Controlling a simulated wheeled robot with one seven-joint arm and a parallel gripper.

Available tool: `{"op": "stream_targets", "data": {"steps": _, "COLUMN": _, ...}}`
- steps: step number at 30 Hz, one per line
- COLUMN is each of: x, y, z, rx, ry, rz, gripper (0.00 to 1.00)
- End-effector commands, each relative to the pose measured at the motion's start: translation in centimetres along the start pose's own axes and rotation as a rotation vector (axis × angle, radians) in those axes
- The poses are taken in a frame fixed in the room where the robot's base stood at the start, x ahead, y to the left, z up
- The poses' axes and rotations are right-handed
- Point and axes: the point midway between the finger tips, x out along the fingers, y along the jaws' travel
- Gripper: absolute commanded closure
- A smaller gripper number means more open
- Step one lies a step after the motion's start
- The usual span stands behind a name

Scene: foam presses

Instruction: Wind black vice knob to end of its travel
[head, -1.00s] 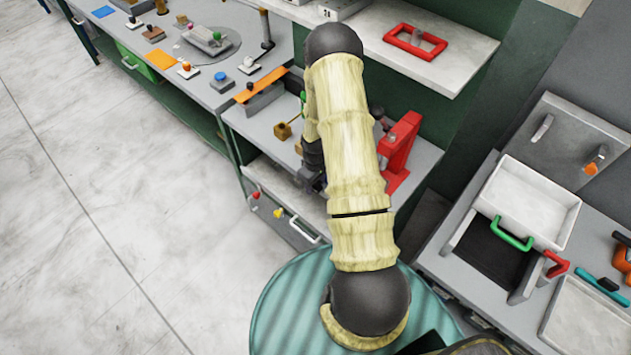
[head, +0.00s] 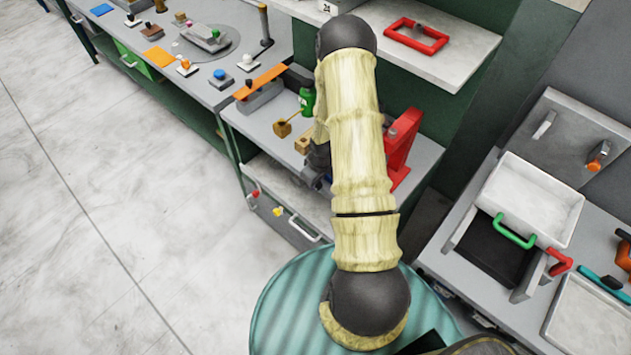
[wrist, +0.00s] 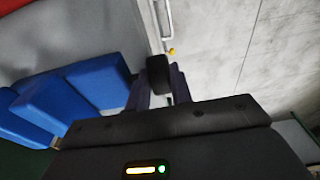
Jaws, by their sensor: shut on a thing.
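The black vice knob (wrist: 158,74) shows at the upper middle of the wrist view, between the two dark fingers of my gripper (wrist: 159,88). The fingers are shut on the knob. The blue vice body (wrist: 70,95), with blocky blue parts, fills the left of the wrist view. In the head view my gripper (head: 317,176) is at the front edge of the grey bench, partly behind my arm. The vice and knob are mostly hidden there, so I cannot tell how far the knob is wound.
A red press (head: 401,148) stands right of my arm on the bench (head: 255,130). A green bottle (head: 307,101) and wooden pieces (head: 283,128) are to its left. A shelf with a red frame (head: 417,36) is above. The floor at left is clear.

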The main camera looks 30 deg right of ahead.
Motion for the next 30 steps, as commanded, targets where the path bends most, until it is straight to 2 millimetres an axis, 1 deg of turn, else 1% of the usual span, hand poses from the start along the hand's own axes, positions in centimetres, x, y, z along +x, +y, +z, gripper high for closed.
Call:
{"op": "stream_targets", "data": {"steps": 7, "x": 0.0, "y": 0.1, "z": 0.1, "rx": 0.000, "ry": 0.000, "rz": 0.001, "gripper": 1.00}}
{"op": "stream_targets", "data": {"steps": 8, "x": 0.0, "y": 0.1, "z": 0.1, "rx": 0.000, "ry": 0.000, "rz": 0.001, "gripper": 0.74}}
{"op": "stream_targets", "data": {"steps": 9, "x": 0.0, "y": 0.1, "z": 0.1, "rx": 0.000, "ry": 0.000, "rz": 0.001, "gripper": 0.66}}
{"op": "stream_targets", "data": {"steps": 11, "x": 0.0, "y": 0.1, "z": 0.0, "rx": 0.000, "ry": 0.000, "rz": 0.001, "gripper": 0.56}}
{"op": "stream_targets", "data": {"steps": 19, "x": -0.1, "y": 0.1, "z": 0.0, "rx": 0.000, "ry": 0.000, "rz": 0.001, "gripper": 0.56}}
{"op": "stream_targets", "data": {"steps": 23, "x": -0.5, "y": 0.1, "z": 0.0, "rx": 0.001, "ry": 0.001, "rz": 0.001, "gripper": 0.56}}
{"op": "stream_targets", "data": {"steps": 26, "x": -1.2, "y": 0.1, "z": 0.0, "rx": 0.002, "ry": 0.003, "rz": 0.001, "gripper": 0.56}}
{"op": "stream_targets", "data": {"steps": 30, "x": -2.9, "y": 0.1, "z": 0.0, "rx": 0.001, "ry": 0.003, "rz": 0.003, "gripper": 0.56}}
